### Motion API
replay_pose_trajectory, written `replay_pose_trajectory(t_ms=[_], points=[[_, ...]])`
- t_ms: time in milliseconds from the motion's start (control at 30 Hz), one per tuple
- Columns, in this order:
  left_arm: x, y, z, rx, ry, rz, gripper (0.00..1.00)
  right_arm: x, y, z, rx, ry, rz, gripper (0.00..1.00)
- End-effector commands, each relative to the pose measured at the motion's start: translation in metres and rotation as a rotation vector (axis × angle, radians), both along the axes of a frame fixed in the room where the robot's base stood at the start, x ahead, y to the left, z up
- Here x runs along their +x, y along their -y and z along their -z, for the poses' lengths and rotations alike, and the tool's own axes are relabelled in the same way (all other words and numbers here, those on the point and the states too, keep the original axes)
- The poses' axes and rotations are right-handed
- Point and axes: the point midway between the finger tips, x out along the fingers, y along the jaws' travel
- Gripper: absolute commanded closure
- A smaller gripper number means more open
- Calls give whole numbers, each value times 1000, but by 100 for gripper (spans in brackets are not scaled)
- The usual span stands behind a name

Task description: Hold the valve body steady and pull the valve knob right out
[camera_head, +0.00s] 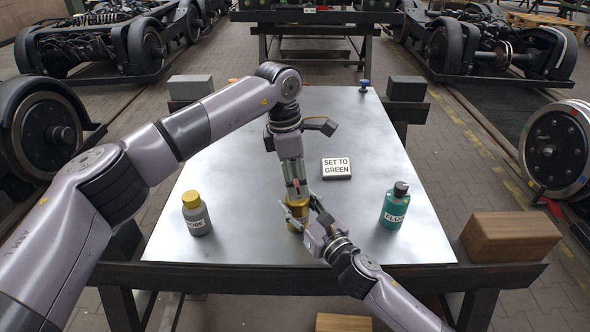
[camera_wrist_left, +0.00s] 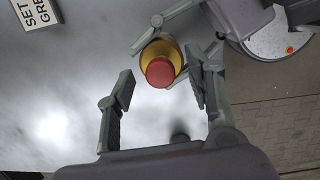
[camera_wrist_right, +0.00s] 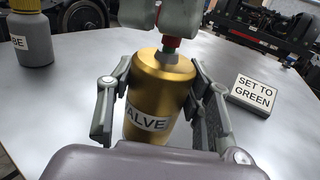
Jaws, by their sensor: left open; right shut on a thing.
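The valve body (camera_head: 297,226) is a gold cylinder standing upright near the front of the metal table. In the right wrist view the valve body (camera_wrist_right: 150,112) shows its VALVE label. My right gripper (camera_wrist_right: 155,96) is shut on it, one finger on each side. The red valve knob (camera_wrist_left: 160,72) is on top of the body; in the right wrist view the knob (camera_wrist_right: 171,44) is partly hidden by my left fingers. My left gripper (camera_head: 295,186) comes from above, open, with its fingers on either side of the knob and apart from it in the left wrist view.
A grey bottle with a yellow cap (camera_head: 197,214) stands to the left, a teal bottle (camera_head: 394,206) to the right. A SET TO GREEN sign (camera_head: 337,168) lies behind the valve. A brown block (camera_head: 512,238) is at the right. The table's left middle is clear.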

Motion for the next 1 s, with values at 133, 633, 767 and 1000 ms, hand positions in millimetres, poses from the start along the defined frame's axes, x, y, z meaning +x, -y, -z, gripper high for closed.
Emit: replay_pose_trajectory(t_ms=[133, 633, 767, 1000], points=[[0, 0, 0, 0, 0, 1, 52, 0, 0, 0, 0, 0, 0, 85], [0, 0, 0, 0, 1, 0, 80, 0, 0, 0, 0, 0, 0, 85], [0, 0, 0, 0, 1, 0, 89, 0, 0, 0, 0, 0, 0, 85], [0, 0, 0, 0, 1, 0, 100, 0, 0, 0, 0, 0, 0, 85]])
